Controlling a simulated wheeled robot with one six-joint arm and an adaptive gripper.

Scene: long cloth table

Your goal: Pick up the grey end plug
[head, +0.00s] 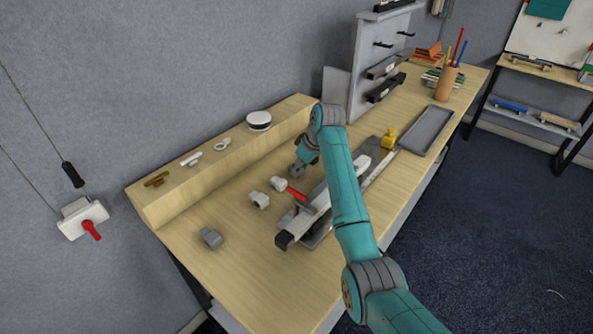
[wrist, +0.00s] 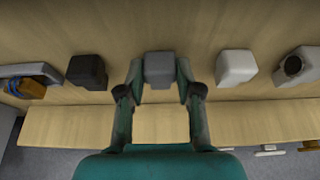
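A grey end plug (wrist: 158,70) sits in the wrist view between the fingertips of my gripper (wrist: 160,82). The fingers stand on either side of it, close to its sides, and I see no firm grip on it. In the head view my gripper (head: 297,168) is low over the table behind the clamped bar, and the plug there is hidden by it. In the wrist view a black plug (wrist: 87,72) stands to the left, a white plug (wrist: 235,67) to the right, and a pale plug with a dark opening (wrist: 300,66) farther right.
Another grey block (head: 211,238) lies at the table's near left. A raised wooden ledge (head: 230,150) runs along the back, holding handles and a white round item (head: 259,120).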

